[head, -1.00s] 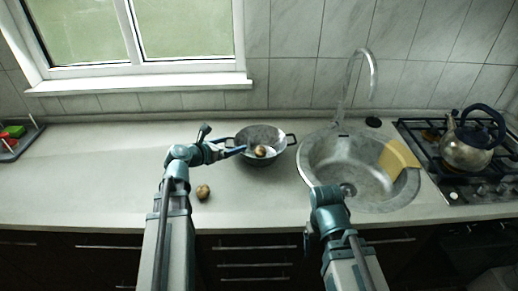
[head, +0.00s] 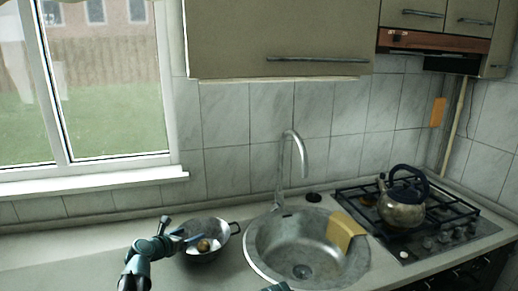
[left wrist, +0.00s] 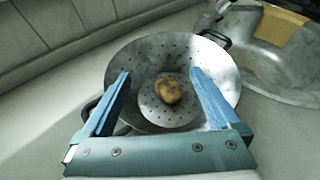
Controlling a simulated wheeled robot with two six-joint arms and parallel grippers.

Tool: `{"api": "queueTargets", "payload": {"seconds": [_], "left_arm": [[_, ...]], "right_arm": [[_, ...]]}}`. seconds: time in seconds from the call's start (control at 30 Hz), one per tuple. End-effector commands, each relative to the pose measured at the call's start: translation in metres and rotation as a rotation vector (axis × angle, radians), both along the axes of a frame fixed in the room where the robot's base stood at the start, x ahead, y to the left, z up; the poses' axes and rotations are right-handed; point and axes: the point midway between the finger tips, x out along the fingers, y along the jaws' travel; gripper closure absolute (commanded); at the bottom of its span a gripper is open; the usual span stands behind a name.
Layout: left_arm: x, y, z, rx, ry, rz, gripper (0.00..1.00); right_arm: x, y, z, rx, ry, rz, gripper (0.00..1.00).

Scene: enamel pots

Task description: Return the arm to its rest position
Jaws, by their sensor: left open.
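A metal colander (head: 206,251) stands on the counter left of the sink. A brown potato (head: 204,245) lies in it. In the left wrist view the colander (left wrist: 207,57) and the potato (left wrist: 168,91) show ahead of my left gripper (left wrist: 160,75). Its blue fingers are spread wide with nothing between them, over the colander's near rim. In the head view my left gripper (head: 183,237) is at the colander's left side. My right gripper is not in view; only a small teal piece of my right arm shows at the bottom edge.
A round sink (head: 262,265) with a tall tap (head: 301,160) is right of the colander. A yellow cloth-like piece (head: 345,229) lies over its rim. A kettle (head: 401,208) stands on the gas hob (head: 437,232). The counter (head: 60,260) at the left is bare.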

Motion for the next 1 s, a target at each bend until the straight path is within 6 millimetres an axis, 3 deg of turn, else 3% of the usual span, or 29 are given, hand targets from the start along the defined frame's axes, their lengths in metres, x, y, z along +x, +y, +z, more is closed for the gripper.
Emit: {"api": "queueTargets", "payload": {"seconds": [0.1,0.3,0.87,1.0], "left_arm": [[0.016,-0.006,-0.009,-0.001,0.000,-0.002,0.04],[0.028,-0.011,-0.012,0.000,0.000,0.000,0.04],[0.025,-0.010,-0.014,0.000,0.000,0.000,0.04],[0.007,-0.005,-0.001,-0.001,0.001,0.002,0.04]], "right_arm": [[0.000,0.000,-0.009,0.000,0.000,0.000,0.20],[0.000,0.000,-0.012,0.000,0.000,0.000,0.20],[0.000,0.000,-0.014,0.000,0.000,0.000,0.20],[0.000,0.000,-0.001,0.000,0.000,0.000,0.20]]}}
